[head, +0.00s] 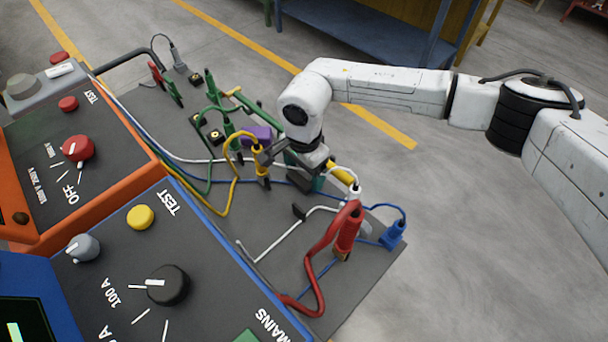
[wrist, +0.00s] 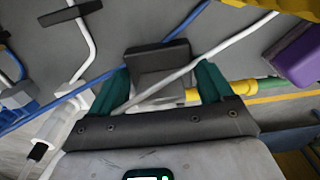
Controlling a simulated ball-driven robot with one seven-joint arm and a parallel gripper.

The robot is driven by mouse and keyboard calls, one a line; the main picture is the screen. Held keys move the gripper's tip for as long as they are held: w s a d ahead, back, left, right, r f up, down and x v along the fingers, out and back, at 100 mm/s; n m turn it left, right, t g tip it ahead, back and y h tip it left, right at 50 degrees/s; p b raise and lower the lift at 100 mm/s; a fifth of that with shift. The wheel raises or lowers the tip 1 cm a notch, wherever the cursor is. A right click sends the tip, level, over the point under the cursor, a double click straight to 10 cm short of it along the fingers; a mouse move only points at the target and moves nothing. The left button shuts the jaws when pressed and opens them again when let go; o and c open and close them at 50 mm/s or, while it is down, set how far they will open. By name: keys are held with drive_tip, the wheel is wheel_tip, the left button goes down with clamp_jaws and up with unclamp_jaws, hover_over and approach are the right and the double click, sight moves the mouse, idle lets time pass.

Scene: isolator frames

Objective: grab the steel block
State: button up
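The grey block (wrist: 158,57) that fits the steel block shows in the wrist view, between and just beyond the tips of my gripper's two teal fingers. A thin white cable or rod (wrist: 225,45) crosses in front of its lower part. My gripper (wrist: 162,74) is open, with one finger on each side of the block. A narrow gap shows on the right; contact on the left is unclear.
A purple block (head: 257,133) and a yellow clamp (head: 259,160) stand left of my gripper. A red clamp (head: 347,230) and blue plug (head: 393,235) stand at the front right. Cables cross the mat (head: 215,265). Orange (head: 130,160) and blue-edged (head: 215,275) testers fill the left.

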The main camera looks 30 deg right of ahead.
drive_tip(key=shift+r, duration=0.1)
drive_tip(key=c, duration=1.3)
